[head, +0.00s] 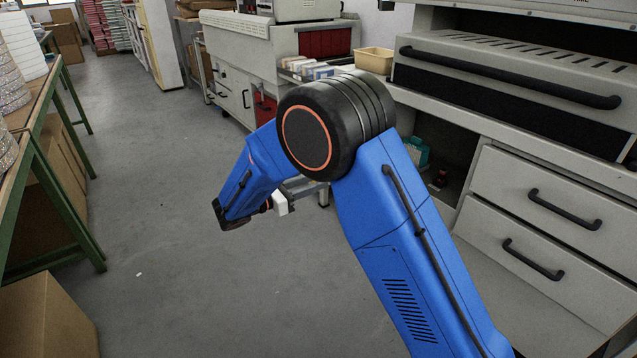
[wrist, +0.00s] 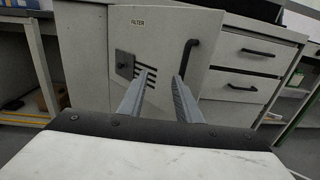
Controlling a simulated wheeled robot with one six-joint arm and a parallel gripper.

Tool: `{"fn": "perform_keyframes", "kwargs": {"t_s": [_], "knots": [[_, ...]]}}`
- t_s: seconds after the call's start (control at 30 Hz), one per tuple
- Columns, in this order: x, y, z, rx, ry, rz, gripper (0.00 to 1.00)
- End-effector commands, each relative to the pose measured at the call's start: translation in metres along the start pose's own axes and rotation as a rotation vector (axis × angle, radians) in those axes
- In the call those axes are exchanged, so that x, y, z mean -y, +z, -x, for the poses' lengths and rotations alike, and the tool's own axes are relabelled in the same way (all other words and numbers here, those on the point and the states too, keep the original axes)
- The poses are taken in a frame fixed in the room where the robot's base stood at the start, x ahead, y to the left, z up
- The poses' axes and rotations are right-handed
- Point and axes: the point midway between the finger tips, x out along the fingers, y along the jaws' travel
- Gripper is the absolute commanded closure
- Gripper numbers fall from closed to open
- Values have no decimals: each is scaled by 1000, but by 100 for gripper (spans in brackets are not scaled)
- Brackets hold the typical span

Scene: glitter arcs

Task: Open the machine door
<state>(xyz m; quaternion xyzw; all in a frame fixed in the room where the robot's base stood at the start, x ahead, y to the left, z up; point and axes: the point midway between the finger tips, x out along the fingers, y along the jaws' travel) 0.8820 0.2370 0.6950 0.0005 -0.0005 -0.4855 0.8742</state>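In the wrist view, a grey door (wrist: 108,62) marked FILTER shows ahead, with a dark latch plate, dark slots and a black vertical handle (wrist: 188,57) near its right edge. My gripper (wrist: 162,77) points toward this door. Its two grey fingers are apart, with nothing seen between them. The right fingertip overlaps the lower end of the handle in the picture; I cannot tell whether they touch. The door looks shut. In the head view my blue arm bends down and left, and its fingers are hidden. I cannot pick out the FILTER door there.
Right of the door are two drawers (wrist: 243,84) with black handles; left is an open shelf space. In the head view, a grey machine with drawers (head: 535,215) stands at right. A green-legged bench (head: 45,160) and cardboard box (head: 45,318) are at left. Floor between is clear.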

Motion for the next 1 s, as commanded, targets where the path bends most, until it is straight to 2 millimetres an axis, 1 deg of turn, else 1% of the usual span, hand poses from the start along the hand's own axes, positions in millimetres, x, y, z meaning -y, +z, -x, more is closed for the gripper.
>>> {"fn": "perform_keyframes", "kwargs": {"t_s": [0.6, 0.73, 1.0], "knots": [[-15, 0, 32, 0, 0, -1, 69], [-16, 0, 35, 0, 0, 0, 69], [-16, 0, 36, 0, 0, 0, 69]]}}
